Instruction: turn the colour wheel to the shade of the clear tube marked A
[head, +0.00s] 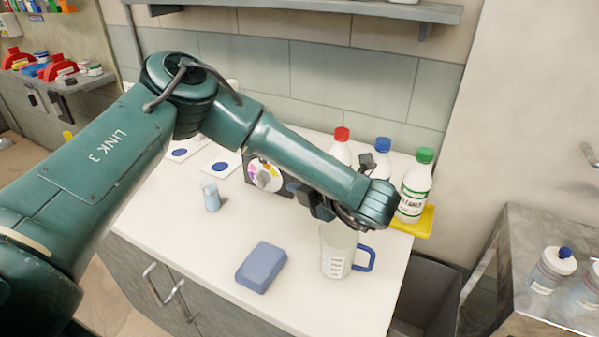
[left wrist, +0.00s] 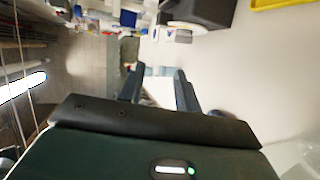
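The colour wheel (head: 265,174) is a pale disc with coloured patches on a dark mount, standing on the white counter. A small clear tube (head: 211,196) with light blue content stands to its left in the head view; I cannot read a letter on it. My left gripper (head: 301,194) is just right of the wheel, partly hidden by its own arm. In the left wrist view its two fingers (left wrist: 160,82) are apart with nothing between them. A dark block (left wrist: 203,12) at the top of that view may be the wheel's mount. My right gripper is not in view.
A blue block (head: 261,267) and a jug with a blue handle (head: 337,255) stand on the front counter (head: 205,258). Bottles with red, blue and green caps (head: 416,185) stand behind, near a yellow tray (head: 426,224). Cards with blue ovals (head: 222,164) lie behind the tube.

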